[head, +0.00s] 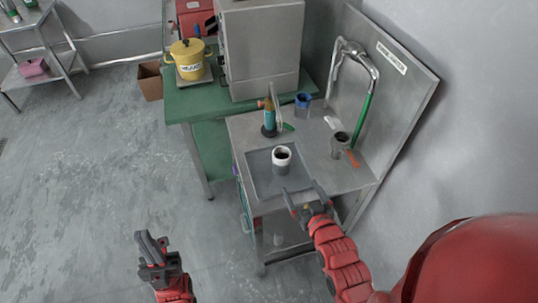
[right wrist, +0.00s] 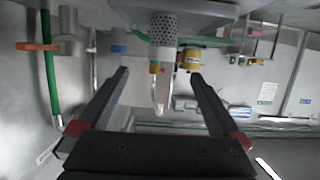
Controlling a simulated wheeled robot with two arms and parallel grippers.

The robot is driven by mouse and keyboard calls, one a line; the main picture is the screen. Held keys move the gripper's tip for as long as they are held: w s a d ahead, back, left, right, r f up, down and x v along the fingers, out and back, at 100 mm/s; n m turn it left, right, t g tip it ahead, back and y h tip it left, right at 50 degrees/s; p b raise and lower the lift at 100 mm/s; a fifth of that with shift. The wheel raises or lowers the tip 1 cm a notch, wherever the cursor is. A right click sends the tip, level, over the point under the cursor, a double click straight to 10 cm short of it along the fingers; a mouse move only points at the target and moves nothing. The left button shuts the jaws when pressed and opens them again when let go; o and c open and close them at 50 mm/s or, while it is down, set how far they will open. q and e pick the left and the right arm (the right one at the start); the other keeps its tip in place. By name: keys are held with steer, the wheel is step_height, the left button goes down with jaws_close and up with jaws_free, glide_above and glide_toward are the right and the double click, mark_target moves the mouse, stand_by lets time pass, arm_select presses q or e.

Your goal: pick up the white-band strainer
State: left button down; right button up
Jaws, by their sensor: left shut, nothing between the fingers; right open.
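The white-band strainer (head: 282,155) is a grey cup with a white band around its top and a dark inside. My left gripper (head: 152,238) is shut and empty over the floor.
Behind the strainer stands a teal-and-yellow bottle (head: 269,118). A blue-band cup (head: 302,101) is farther back, and a grey cup (head: 339,145) with an orange piece is to the right. A tap with a green hose (head: 361,120) rises beside the backsplash. A yellow pot (head: 188,60) is on the green table.

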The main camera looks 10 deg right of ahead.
mark_target(285, 164)
steer(key=b+x, duration=1.1)
steer(key=shift+w+a+f, duration=0.1)
steer(key=shift+w+f, duration=0.05)
steer(key=shift+f, duration=0.15)
steer(key=shift+w, duration=0.65)
steer(key=shift+f+p+x, duration=0.15)
steer(key=shift+p+x, duration=0.05)
steer(key=shift+x, duration=0.95)
steer(key=shift+f+p+x, duration=0.2)
steer(key=shift+x, duration=0.95)
steer(key=shift+s+a, duration=0.15)
steer(key=shift+c, duration=0.2)
steer(key=c, duration=1.4)
